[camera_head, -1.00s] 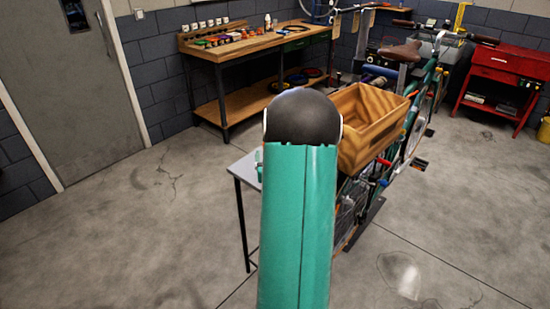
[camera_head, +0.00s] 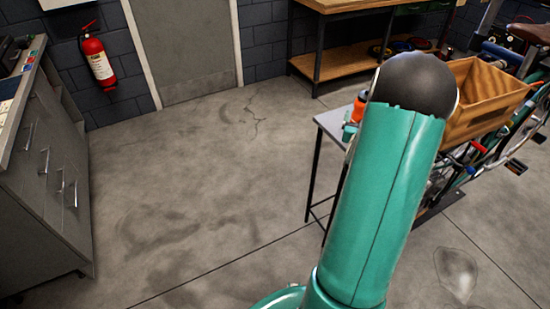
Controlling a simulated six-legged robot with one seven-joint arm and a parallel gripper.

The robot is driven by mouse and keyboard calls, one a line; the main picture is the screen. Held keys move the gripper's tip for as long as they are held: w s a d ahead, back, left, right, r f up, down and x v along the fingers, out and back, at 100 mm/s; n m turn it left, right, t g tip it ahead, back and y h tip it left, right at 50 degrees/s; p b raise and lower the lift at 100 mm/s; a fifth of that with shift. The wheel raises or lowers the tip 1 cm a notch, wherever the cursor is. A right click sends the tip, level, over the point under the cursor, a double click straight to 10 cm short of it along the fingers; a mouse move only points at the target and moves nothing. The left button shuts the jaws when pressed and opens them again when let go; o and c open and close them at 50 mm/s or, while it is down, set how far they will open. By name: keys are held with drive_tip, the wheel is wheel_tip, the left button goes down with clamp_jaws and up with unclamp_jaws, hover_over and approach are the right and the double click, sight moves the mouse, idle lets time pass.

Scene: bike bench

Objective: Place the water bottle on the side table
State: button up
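A small side table (camera_head: 328,121) with a grey top and dark legs stands right of centre. An orange object that looks like the water bottle (camera_head: 359,106) shows at the table's right part, just left of my arm. My teal arm hides much of the table and part of this object. A small teal part, which looks like a piece of my gripper (camera_head: 349,132), shows just below the orange object at the table. The fingers are hidden behind the arm, so I cannot tell whether they hold the bottle or whether it rests on the tabletop.
A bicycle with a wooden crate (camera_head: 480,98) stands right of the side table. A wooden workbench (camera_head: 345,68) is at the back. A grey drawer cabinet (camera_head: 45,170) is at the left, with a fire extinguisher (camera_head: 98,62) on the wall. The floor between is clear.

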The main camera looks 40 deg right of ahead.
drive_tip(key=w+a+r+n+t+y, duration=0.1)
drive_tip(key=w+a+r+y, duration=0.15)
drive_tip(key=w+a, duration=0.2)
drive_tip(key=w+a+r+n+y, duration=0.2)
drive_tip(key=w+a+r, duration=0.15)
drive_tip(key=a, duration=0.25)
drive_tip(key=w+a+r+n+g+y, duration=0.1)
drive_tip(key=a+r+y, duration=0.1)
drive_tip(key=a, duration=0.7)
drive_tip(key=a+r+n+y, duration=0.2)
drive_tip(key=a+r+y, duration=0.1)
drive_tip(key=a, duration=0.7)
drive_tip(key=s+a+r+n+g+y, duration=0.2)
drive_tip(key=s+a+n+g+y, duration=0.2)
drive_tip(key=s+a, duration=1.4)
drive_tip(key=a+g+y, duration=0.1)
drive_tip(key=a, duration=0.3)
drive_tip(key=shift+s+r+n, duration=0.15)
drive_tip(key=shift+s+n, duration=0.15)
drive_tip(key=shift+a, duration=0.1)
drive_tip(key=c, duration=1)
drive_tip(key=shift+d, duration=0.25)
drive_tip(key=shift+c, duration=0.4)
